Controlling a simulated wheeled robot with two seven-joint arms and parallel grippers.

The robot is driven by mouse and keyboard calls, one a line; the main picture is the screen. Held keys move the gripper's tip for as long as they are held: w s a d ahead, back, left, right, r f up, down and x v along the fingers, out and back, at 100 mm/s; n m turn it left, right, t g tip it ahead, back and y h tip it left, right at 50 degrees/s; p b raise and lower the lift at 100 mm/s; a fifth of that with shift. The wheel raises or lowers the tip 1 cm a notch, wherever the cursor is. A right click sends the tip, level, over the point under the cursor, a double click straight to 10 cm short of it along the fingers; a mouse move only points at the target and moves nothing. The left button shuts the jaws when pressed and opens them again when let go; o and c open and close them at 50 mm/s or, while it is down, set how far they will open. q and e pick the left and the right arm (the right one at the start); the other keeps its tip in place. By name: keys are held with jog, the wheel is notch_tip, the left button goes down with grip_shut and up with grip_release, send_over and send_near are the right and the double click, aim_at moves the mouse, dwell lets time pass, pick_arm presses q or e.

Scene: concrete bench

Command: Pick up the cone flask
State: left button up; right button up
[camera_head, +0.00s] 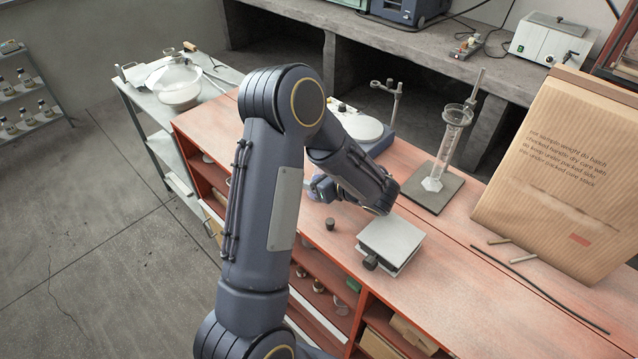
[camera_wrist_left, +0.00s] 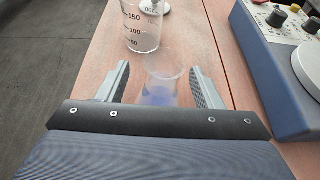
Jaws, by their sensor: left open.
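The cone flask (camera_wrist_left: 160,88) is clear glass with a blue-violet tint low down. In the left wrist view it stands between the two fingers of my left gripper (camera_wrist_left: 159,70). The fingers are open, with a visible gap on the left side of the flask and a smaller one on the right. Its base is hidden behind the gripper body. My right gripper is not in view.
A graduated beaker (camera_wrist_left: 143,28) stands just beyond the flask. A stirrer hotplate (camera_wrist_left: 265,75) is close on the right. In the head view, a lab jack (camera_head: 393,240), a dark stopper (camera_head: 330,224), a glass cylinder (camera_head: 450,135) and a cardboard package (camera_head: 560,190) occupy the reddish bench.

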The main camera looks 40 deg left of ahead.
pick_arm(q)
jog(key=c, duration=1.1)
